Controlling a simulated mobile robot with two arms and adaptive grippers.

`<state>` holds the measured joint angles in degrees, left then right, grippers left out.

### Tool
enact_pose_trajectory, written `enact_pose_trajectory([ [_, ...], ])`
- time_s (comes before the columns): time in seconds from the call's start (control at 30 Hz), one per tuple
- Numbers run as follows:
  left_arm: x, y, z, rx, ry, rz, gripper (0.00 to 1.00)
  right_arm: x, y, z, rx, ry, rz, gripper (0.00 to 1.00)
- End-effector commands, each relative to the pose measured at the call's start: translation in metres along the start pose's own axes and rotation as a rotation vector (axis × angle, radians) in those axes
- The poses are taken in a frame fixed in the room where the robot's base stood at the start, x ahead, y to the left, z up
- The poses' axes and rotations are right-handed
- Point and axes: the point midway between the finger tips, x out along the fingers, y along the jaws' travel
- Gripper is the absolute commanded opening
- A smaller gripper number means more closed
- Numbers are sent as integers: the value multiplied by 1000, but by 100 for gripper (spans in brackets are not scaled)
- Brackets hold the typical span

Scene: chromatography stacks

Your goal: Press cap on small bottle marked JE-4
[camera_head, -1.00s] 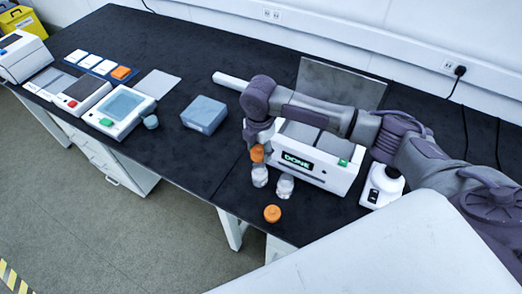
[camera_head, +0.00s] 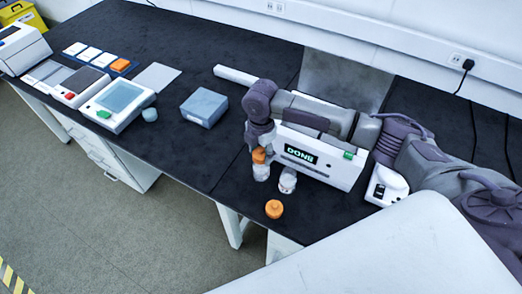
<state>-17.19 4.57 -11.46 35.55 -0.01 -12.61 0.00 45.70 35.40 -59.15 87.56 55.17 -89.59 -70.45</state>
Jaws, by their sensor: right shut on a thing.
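My right gripper (camera_head: 259,147) points down in front of the white machine and is shut on an orange cap (camera_head: 258,156). The cap sits right over the mouth of a small clear bottle (camera_head: 261,173) and appears to touch it. I cannot tell how firmly it is seated. A second small clear bottle (camera_head: 287,181) stands upright just to the right, with no orange cap on it. Another orange cap (camera_head: 273,209) lies on the black bench nearer the front edge. No bottle marking is readable, so I cannot tell which is JE-4. My left gripper is not in view.
The white machine (camera_head: 325,170) with a "DONE" display stands close behind the bottles. A white device (camera_head: 385,186) is to its right. A blue-grey box (camera_head: 204,107) and a scale-like device (camera_head: 120,103) are to the left. The bench between box and bottles is clear.

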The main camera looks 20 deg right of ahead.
Motion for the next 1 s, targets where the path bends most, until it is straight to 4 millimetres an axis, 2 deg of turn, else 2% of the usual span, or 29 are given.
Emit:
enact_pose_trajectory([
  [1.0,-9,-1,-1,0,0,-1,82,0,0,0,0,0,-1,31],
])
